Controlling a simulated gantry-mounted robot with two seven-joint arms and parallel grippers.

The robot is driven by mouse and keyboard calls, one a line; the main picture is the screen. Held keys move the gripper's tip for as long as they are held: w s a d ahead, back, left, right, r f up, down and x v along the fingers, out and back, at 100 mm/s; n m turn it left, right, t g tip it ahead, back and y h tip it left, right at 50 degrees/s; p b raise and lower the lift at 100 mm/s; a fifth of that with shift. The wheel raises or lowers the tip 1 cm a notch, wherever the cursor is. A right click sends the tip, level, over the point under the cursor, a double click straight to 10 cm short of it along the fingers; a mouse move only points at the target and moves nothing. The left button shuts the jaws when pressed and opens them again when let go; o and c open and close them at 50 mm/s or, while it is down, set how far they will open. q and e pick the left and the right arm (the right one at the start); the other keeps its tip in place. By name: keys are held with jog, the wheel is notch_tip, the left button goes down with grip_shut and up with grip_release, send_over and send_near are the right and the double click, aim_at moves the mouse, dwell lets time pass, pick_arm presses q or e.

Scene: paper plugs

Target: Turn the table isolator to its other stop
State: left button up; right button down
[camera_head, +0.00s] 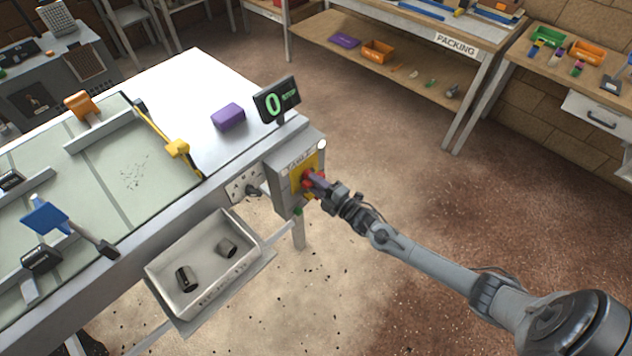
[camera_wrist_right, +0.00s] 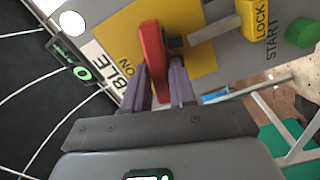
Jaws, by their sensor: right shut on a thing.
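The table isolator is a red handle (camera_wrist_right: 152,62) on a yellow plate (camera_wrist_right: 195,30), on the grey box (camera_head: 287,172) at the table's right end. My right gripper (camera_wrist_right: 158,88) is shut on the red handle, one purple finger on each side of it. In the head view my right gripper (camera_head: 318,183) reaches the box from the right and hides most of the handle. The lettering "ON" shows near the handle in the wrist view. A display (camera_head: 277,100) above the box reads "0 STOP". My left gripper is in neither view.
A yellow LOCK part (camera_wrist_right: 257,20) and a green START button (camera_wrist_right: 301,33) sit beside the handle. A socket panel (camera_head: 245,185) adjoins the box. A tray (camera_head: 190,300) with two dark cylinders hangs below. A purple block (camera_head: 228,117) lies on the table. The floor rightward is open.

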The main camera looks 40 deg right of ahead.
jog(key=shift+n, duration=1.5)
jog(key=shift+f, duration=0.1)
jog(key=c, duration=1)
grip_release()
jog(key=shift+c, duration=0.2)
jog(key=s+d+p, duration=0.1)
jog(key=s+p, duration=0.1)
jog(key=s, duration=0.8)
jog(key=shift+s+d, duration=0.15)
jog(key=shift+s, duration=0.25)
